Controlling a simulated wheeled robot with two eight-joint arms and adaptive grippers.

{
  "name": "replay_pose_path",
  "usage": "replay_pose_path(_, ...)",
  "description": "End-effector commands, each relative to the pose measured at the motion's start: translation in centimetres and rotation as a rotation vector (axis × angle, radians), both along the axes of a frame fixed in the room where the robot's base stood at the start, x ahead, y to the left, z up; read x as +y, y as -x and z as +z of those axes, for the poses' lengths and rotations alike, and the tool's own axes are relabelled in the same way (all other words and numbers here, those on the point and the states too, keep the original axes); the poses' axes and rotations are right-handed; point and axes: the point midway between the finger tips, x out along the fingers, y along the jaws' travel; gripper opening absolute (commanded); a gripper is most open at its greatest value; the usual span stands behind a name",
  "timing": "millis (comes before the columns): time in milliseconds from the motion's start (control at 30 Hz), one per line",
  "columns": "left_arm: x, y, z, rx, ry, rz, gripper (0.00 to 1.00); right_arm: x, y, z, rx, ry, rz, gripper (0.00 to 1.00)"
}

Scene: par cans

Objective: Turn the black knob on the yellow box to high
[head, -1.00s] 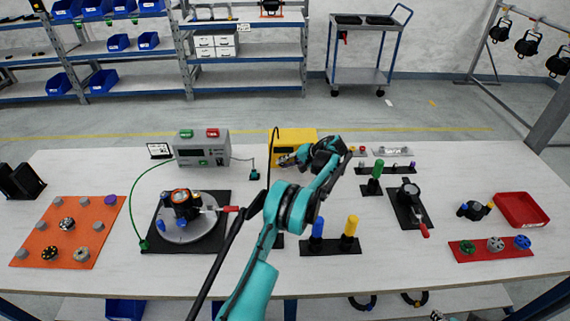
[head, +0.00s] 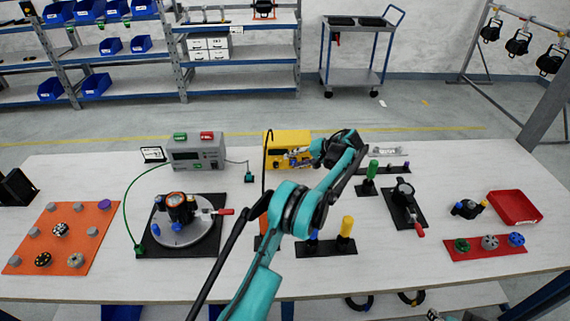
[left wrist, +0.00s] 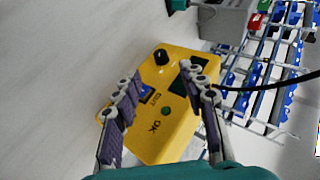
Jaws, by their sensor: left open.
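The yellow box (head: 284,136) stands at the back middle of the table in the head view. My left gripper (head: 298,155) is in front of it and covers part of its front. In the left wrist view the box (left wrist: 178,138) lies between and beyond my open, empty fingers (left wrist: 161,74). Its black knob (left wrist: 161,57) is on the face, just past the fingertips and apart from them. A dark screen, a small blue display and a green button (left wrist: 166,111) by the letters OK are also on the face. I cannot read the knob's setting. The knob is hidden in the head view.
A grey power supply (head: 197,152) stands left of the box. A board with a green post (head: 372,170) is to the right. A black base with blue and yellow posts (head: 346,227) stands close to my forearm. Bare table lies left of the box's front.

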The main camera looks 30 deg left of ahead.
Motion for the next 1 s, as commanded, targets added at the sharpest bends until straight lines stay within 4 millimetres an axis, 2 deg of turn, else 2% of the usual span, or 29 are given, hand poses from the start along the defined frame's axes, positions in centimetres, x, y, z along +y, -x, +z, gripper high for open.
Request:
replay_pose_path(100,-1.6,-0.1,1.2,0.001,0.0,-0.002,0.42,0.0,0.0,0.0,0.0,0.0,0.0,0.4)
replay_pose_path(300,-2.8,-0.1,2.2,0.0,0.0,0.0,0.42,0.0,0.0,0.0,0.0,0.0,0.0,0.4)
replay_pose_path(833,-2.9,-0.1,2.5,0.0,0.004,-0.003,0.42,0.0,0.0,0.0,0.0,0.0,0.0,0.4)
replay_pose_path(1000,-3.5,1.0,5.2,-0.012,0.06,-0.045,0.42,0.0,0.0,0.0,0.0,0.0,0.0,0.4)
